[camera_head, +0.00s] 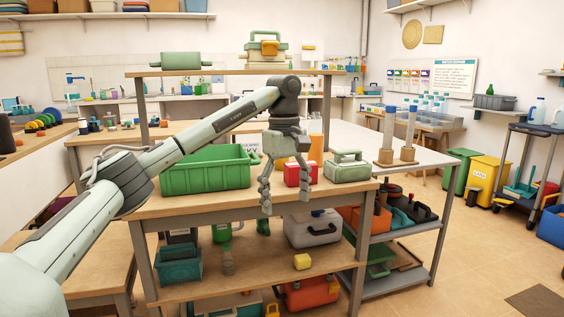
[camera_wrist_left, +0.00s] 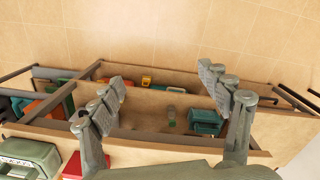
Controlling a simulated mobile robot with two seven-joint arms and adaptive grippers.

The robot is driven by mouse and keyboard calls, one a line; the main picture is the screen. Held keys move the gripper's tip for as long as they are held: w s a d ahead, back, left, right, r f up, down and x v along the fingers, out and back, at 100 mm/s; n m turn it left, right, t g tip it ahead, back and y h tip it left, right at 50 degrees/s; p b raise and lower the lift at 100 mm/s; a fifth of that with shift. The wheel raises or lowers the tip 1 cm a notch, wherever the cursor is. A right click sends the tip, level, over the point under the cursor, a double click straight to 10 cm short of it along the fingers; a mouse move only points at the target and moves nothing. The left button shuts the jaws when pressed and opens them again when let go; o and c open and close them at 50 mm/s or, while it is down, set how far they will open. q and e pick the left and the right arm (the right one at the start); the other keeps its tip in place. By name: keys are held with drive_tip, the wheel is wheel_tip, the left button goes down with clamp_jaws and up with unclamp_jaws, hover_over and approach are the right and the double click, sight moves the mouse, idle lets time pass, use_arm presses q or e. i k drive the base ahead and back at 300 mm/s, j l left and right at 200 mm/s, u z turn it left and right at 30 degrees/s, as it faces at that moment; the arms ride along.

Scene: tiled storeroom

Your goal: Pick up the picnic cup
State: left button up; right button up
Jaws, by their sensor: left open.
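My left gripper (camera_head: 286,198) hangs with its fingers pointing down at the front edge of the wooden workbench in the head view. It is open and empty, with its two fingers spread wide in the left wrist view (camera_wrist_left: 162,85). A small grey-brown cup-like thing (camera_head: 228,263) stands on the lower shelf, below and left of the gripper. In the left wrist view a small greyish cup-like thing (camera_wrist_left: 171,112) shows between the fingers, well beyond them. I cannot tell for sure that this is the picnic cup. My right gripper is not in view.
A green crate (camera_head: 205,179), a red box (camera_head: 293,176) and a pale green case (camera_head: 346,170) stand on the workbench top (camera_head: 190,207).

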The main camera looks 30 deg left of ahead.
sight(278, 163)
drive_tip(key=i+j, duration=1.35)
drive_tip(key=i, duration=0.2)
